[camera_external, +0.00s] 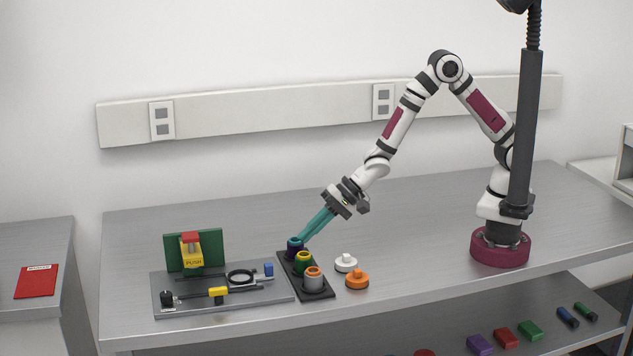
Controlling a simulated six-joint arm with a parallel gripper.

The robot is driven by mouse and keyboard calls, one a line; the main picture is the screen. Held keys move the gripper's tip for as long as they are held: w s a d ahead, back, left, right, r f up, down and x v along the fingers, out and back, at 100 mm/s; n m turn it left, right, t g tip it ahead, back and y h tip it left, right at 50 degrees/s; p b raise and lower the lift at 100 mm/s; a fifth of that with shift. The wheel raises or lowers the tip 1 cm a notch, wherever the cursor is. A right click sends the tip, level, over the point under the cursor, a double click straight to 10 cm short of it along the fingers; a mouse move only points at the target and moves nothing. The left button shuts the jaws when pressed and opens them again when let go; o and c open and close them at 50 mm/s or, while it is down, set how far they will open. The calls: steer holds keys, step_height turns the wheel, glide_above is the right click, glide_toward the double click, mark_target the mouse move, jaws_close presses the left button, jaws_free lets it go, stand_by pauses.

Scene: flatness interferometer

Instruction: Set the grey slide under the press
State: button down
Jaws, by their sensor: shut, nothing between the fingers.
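The likely press is a yellow block marked PUSH (191,256) with a red top, in front of a green upright panel (211,249). It stands at the back of a grey base plate (180,308). I cannot tell for sure which part is the grey slide; a grey cylinder with an orange ring (313,281) stands at the front of a black rack (322,295). My gripper (301,243) has long teal fingers, shut and empty. Its tips are at the purple piece (294,249) at the rack's back end; whether they touch it is unclear.
The plate carries a black ring (241,277), a yellow block on a dark rod (218,292), a black knob (167,298) and a blue piece (269,269). An olive piece (303,262) is mid-rack. White (346,263) and orange (357,279) knobbed discs lie right.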

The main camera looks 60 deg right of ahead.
mark_target(269, 264)
steer(key=x, duration=0.8)
steer(key=shift+w+a+f, duration=0.1)
steer(key=shift+w+a, duration=1.35)
steer(key=v, duration=1)
